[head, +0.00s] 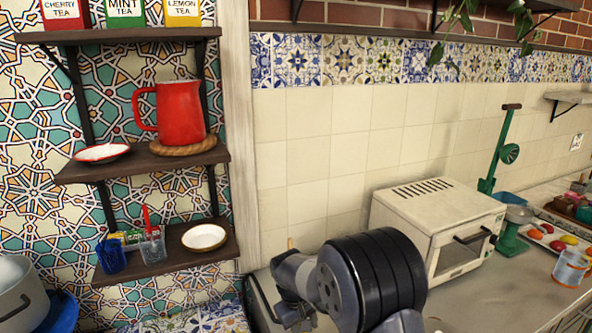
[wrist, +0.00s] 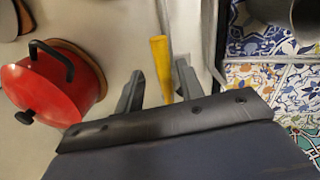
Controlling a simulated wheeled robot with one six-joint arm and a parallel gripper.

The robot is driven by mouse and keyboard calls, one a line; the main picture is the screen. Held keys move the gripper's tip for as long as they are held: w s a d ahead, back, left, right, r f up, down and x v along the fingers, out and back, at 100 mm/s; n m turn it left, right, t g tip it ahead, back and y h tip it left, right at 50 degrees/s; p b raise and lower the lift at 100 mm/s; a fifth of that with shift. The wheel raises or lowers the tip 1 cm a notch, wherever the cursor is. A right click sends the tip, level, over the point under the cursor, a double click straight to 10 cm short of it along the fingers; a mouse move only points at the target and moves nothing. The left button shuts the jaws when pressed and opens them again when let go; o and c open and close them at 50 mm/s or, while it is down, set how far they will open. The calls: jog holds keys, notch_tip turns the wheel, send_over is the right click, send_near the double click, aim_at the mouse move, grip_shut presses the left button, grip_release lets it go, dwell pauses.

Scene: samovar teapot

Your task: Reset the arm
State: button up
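My gripper (wrist: 158,88) shows in the wrist view with its two dark fingers apart. A yellow-handled utensil (wrist: 161,65) lies beyond and between the fingertips, and I see no finger touching it. A red lidded pot or kettle (wrist: 45,88) with a black handle and knob is left of my gripper, apart from it. In the head view my dark arm fills the lower middle, and the gripper's fingers cannot be made out there.
Wooden shelves on the left hold a red jug (head: 180,110), a white dish (head: 204,238) and cups. A white oven (head: 435,225) stands on the counter right of my arm. Beyond it are a green stand (head: 512,235) and a mug (head: 571,267). A large pot (head: 18,290) is at lower left.

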jog(key=shift+a+f+m, duration=0.1)
jog(key=shift+a+m, duration=0.1)
jog(key=shift+m, duration=0.4)
notch_tip(320, 180, up, 10)
jog(key=s+a+b, duration=0.1)
jog(key=a+b, duration=0.1)
jog(key=f, duration=0.3)
jog(key=d+f+p, duration=0.1)
jog(key=f, duration=0.2)
jog(key=d+f, duration=0.1)
jog(key=f, duration=0.3)
jog(key=shift+w+p, duration=0.35)
jog(key=shift+w, duration=0.05)
jog(key=shift+w+d+r+n+p, duration=0.15)
jog(key=shift+d+n+p, duration=0.25)
jog(key=shift+n, duration=0.4)
jog(key=shift+w+d+n+p, duration=0.1)
jog(key=shift+n+p, duration=0.25)
jog(key=shift+n, duration=0.35)
